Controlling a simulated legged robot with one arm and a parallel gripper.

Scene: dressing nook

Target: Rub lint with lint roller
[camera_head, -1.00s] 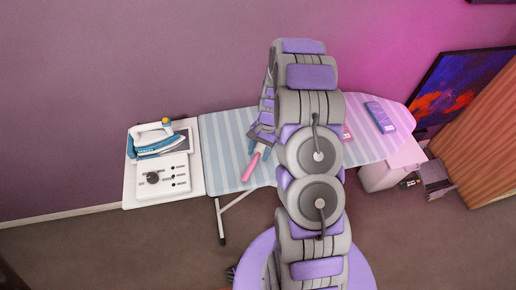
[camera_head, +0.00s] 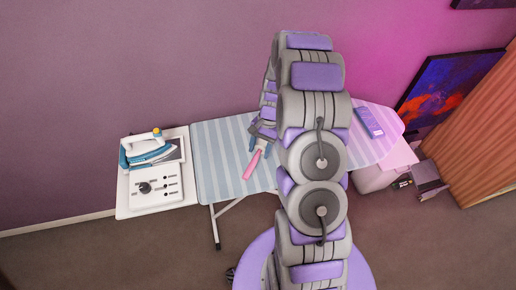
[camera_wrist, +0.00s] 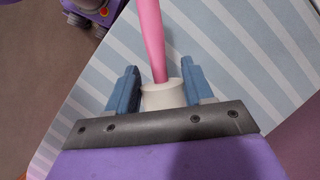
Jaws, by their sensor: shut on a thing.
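The lint roller has a pink handle (camera_head: 251,165) and lies over the striped ironing board (camera_head: 215,150). In the wrist view its pink handle (camera_wrist: 151,35) points away from my gripper, and its white end (camera_wrist: 163,95) sits between the blue fingers. My gripper (camera_wrist: 159,70) is shut on the lint roller. In the head view my gripper (camera_head: 261,142) is over the middle of the board, partly behind my arm. I cannot tell whether the roller touches the board. No lint can be made out.
A blue and white iron (camera_head: 148,152) stands on a white stand (camera_head: 150,202) at the board's left end. A purple-blue flat item (camera_head: 368,122) lies on the board's right part. A white box-like unit (camera_head: 372,179) is below that end. The board's left part is clear.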

